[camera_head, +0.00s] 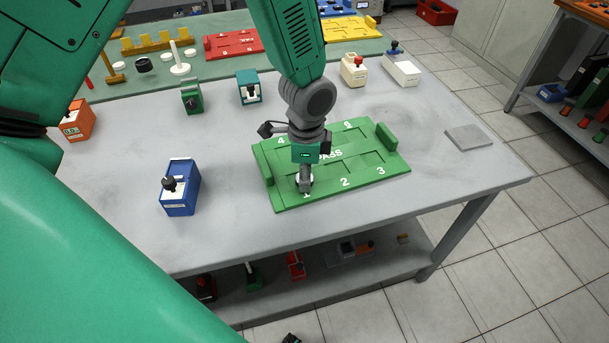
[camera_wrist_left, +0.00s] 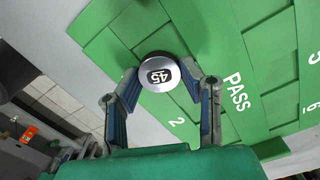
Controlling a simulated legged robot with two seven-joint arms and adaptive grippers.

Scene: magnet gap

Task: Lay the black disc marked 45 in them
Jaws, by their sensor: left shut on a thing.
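The disc marked 45 (camera_wrist_left: 160,74) shows a silvery face with a dark label and a darker rim in the left wrist view. My left gripper (camera_wrist_left: 163,88) is shut on it, with a finger on each side. In the head view my left gripper (camera_head: 305,184) points down over the front left part of the green PASS tray (camera_head: 262,166), at the compartment marked 1. The tray also shows in the wrist view (camera_wrist_left: 262,60). I cannot tell whether the disc touches the tray floor. My right gripper is not in view.
A blue box with a black knob (camera_head: 180,188) stands left of the tray. A green block (camera_head: 191,96) and a teal box (camera_head: 249,88) stand behind. A flat grey plate (camera_head: 469,137) lies at the right. A red tray (camera_head: 233,44) is on the far bench.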

